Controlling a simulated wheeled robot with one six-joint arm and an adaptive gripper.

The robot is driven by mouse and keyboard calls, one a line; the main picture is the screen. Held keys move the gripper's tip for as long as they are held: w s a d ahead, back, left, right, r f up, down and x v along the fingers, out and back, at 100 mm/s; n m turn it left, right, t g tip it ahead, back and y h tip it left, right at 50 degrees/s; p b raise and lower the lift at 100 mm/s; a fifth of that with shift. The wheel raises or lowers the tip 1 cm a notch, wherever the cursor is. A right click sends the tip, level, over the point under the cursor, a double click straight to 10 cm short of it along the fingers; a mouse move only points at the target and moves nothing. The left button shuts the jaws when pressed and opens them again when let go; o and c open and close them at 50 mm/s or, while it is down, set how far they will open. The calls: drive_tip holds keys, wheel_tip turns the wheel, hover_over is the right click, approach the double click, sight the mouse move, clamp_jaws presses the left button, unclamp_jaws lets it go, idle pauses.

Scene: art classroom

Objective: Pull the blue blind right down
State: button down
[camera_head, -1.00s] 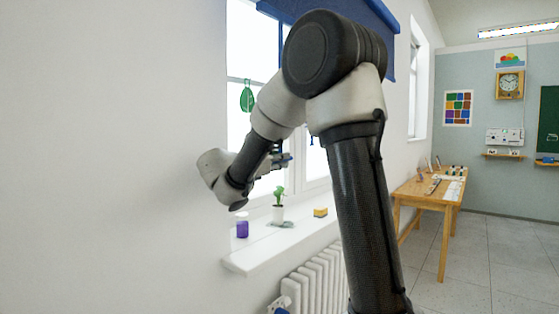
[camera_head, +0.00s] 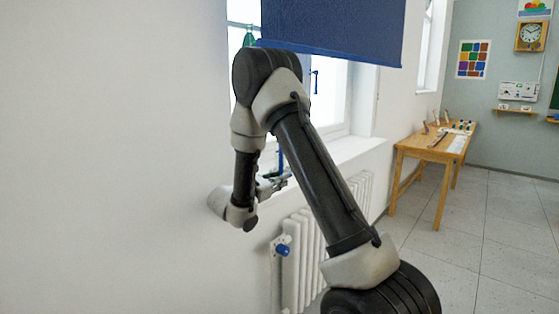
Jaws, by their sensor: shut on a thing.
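The blue blind (camera_head: 335,25) hangs over the upper part of the window, at the top of the view. Its lower edge is above the middle of the window, and bare glass and frame show below it. My gripper (camera_head: 276,183) is low by the window sill, well below the blind's edge and partly hidden by my arm. It is shut on a thin blue upright piece (camera_head: 281,160) that looks like a pull. Whether this joins the blind is hidden behind my arm.
The white sill (camera_head: 355,150) runs behind my arm, with a radiator (camera_head: 355,195) and its blue valve knob (camera_head: 282,250) below. A blue window handle (camera_head: 316,80) and a green hanging ornament (camera_head: 249,38) show. A wooden table (camera_head: 430,148) stands right, beside open floor.

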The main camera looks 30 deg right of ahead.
drive_tip(key=shift+s+d+f, duration=0.1)
drive_tip(key=shift+s+f, duration=0.05)
drive_tip(key=shift+f, duration=0.75)
drive_tip(key=shift+s+d+f, duration=0.1)
drive_tip(key=shift+f, duration=0.8)
drive_tip(key=c, duration=1.5)
unclamp_jaws()
drive_tip(key=shift+s+r, duration=0.1)
drive_tip(key=shift+r, duration=0.05)
drive_tip(key=shift+o, duration=0.2)
drive_tip(key=shift+a, duration=0.1)
drive_tip(key=v, duration=1.2)
